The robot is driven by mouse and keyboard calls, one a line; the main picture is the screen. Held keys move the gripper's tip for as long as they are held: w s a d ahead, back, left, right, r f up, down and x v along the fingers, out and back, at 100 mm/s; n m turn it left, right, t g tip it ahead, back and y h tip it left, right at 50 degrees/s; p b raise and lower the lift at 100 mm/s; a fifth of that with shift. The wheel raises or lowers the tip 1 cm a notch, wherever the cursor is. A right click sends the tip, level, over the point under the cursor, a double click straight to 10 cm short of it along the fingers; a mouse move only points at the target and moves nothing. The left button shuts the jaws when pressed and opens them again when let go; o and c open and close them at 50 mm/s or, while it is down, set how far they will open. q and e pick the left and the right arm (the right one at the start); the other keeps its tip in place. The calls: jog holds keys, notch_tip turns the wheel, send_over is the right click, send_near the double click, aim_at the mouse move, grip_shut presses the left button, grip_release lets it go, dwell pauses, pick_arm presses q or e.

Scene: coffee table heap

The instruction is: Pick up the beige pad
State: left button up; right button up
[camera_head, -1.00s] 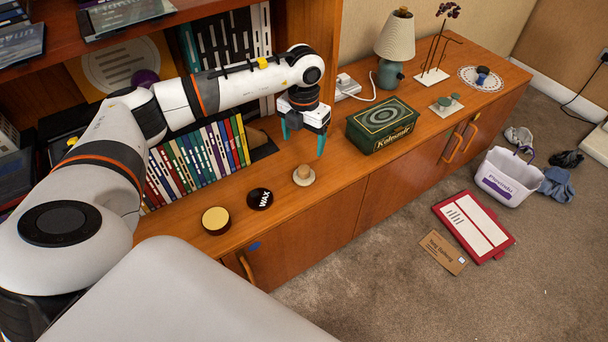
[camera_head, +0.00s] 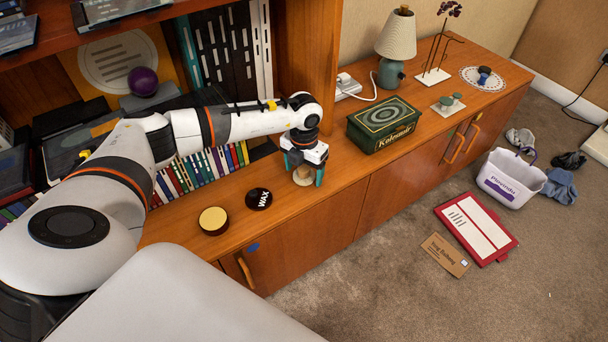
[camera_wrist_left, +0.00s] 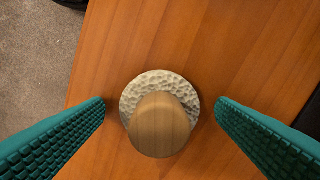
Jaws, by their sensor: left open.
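The beige pad (camera_head: 303,178) lies on the wooden cabinet top, near its front edge. In the left wrist view the pad (camera_wrist_left: 147,84) is a round, pitted disc with a smooth wooden knob (camera_wrist_left: 158,126) standing on it and hiding part of it. My left gripper (camera_head: 304,170) points down over the pad, with its teal fingers on either side of the knob. In the left wrist view the fingers (camera_wrist_left: 160,106) are open, with clear gaps between them and the pad. My right gripper is not in view.
A black WAX disc (camera_head: 258,199) and a round cream-topped tin (camera_head: 213,220) lie to the left. A dark green box (camera_head: 382,124) stands to the right. Upright books (camera_head: 188,174) stand behind on the left. The cabinet's front edge is close to the pad.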

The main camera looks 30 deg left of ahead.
aim_at(304, 168)
pick_arm(q)
jog(key=c, duration=1.1)
jog(key=shift+r, duration=0.15)
jog(key=shift+c, duration=0.2)
notch_tip(304, 168, up, 10)
jog(key=shift+f+p, duration=0.1)
jog(key=shift+p, duration=0.85)
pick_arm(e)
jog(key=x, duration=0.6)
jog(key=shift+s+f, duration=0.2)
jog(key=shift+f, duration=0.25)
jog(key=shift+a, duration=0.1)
pick_arm(q)
jog(key=o, duration=0.3)
jog(key=shift+c, duration=0.7)
